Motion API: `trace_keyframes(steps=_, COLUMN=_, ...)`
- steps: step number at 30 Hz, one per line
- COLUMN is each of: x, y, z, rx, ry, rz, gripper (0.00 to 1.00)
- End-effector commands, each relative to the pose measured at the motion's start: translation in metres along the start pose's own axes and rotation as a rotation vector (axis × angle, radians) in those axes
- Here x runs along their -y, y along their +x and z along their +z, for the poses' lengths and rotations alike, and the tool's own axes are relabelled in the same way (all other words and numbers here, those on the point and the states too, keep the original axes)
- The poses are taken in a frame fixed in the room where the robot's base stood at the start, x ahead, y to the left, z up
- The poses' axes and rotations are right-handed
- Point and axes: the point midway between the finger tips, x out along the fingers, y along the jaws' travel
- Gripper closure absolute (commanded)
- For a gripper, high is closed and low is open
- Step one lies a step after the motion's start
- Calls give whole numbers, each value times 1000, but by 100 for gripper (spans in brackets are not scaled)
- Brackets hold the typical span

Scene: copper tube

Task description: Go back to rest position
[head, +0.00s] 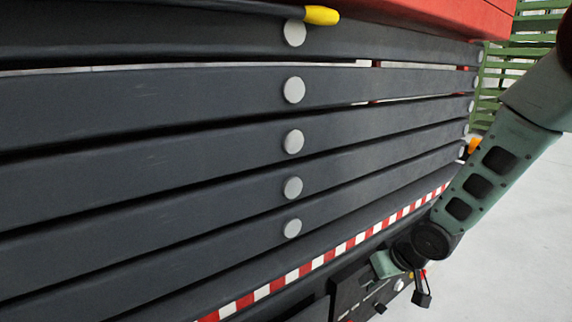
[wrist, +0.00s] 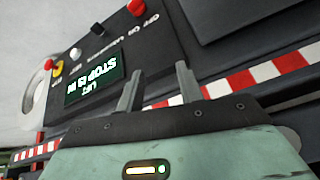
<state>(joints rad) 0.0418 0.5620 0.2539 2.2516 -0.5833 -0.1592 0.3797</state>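My gripper (wrist: 160,70) shows in the wrist view with its two grey fingers spread apart and nothing between them. It points at the lower edge of a dark control panel (wrist: 165,40); I cannot tell whether the fingertips touch it. In the head view my green arm reaches down from the right, and my gripper (head: 383,266) is small and partly hidden by the wrist, in front of the same panel (head: 347,292).
The panel carries a lit display (wrist: 95,80) with upside-down text, a red knob (wrist: 137,7) and a red button (wrist: 49,64). Dark horizontal slats (head: 150,150) fill the left and middle above a red-white strip (head: 330,258). Pale floor (head: 510,250) is clear at right.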

Motion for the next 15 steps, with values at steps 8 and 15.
trace_keyframes(steps=8, x=108, y=-115, z=54, rx=241, ry=-156, rz=59, gripper=64)
trace_keyframes(steps=15, x=158, y=-183, z=117, rx=402, ry=-241, rz=34, gripper=64)
